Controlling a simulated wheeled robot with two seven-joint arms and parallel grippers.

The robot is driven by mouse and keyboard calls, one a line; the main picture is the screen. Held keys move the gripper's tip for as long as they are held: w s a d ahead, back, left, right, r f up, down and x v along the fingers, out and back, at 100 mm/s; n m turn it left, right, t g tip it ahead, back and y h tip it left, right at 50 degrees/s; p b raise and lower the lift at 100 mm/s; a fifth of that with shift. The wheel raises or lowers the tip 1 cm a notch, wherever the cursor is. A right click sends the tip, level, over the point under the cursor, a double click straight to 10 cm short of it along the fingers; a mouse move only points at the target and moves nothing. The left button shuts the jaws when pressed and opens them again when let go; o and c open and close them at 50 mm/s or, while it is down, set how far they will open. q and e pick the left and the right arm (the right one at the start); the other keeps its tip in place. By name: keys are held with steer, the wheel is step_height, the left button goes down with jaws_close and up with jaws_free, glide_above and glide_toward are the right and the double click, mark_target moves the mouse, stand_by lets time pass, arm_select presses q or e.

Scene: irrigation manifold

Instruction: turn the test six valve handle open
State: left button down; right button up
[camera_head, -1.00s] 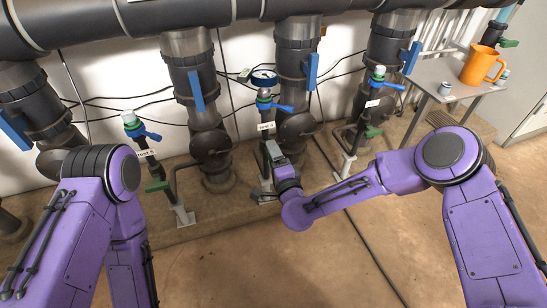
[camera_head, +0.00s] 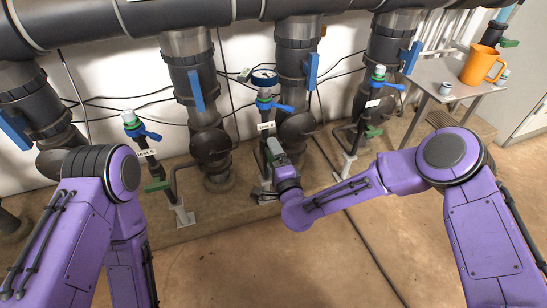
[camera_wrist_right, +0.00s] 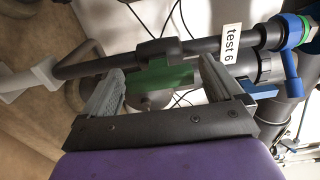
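The test 6 riser is the middle thin pipe, with its white label (camera_head: 266,126) readable in the right wrist view (camera_wrist_right: 231,45). A green valve handle (camera_wrist_right: 176,76) on this pipe lies between the two fingers of my right gripper (camera_wrist_right: 162,88). The fingers are apart, with a gap showing on each side of the handle. In the head view my right gripper (camera_head: 275,152) hides the green handle.
Neighbouring risers with a blue lever (camera_head: 148,135) and green handle (camera_head: 157,186) stand left, and another green handle (camera_head: 373,131) right. Thick dark pipes stand behind. An orange jug (camera_head: 480,65) is on a side table (camera_head: 432,72). The front floor is clear.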

steer(key=shift+s, duration=0.1)
steer(key=p+v, duration=0.2)
steer(key=v, duration=0.8)
steer(key=shift+p, duration=0.3)
steer(key=shift+s, duration=0.15)
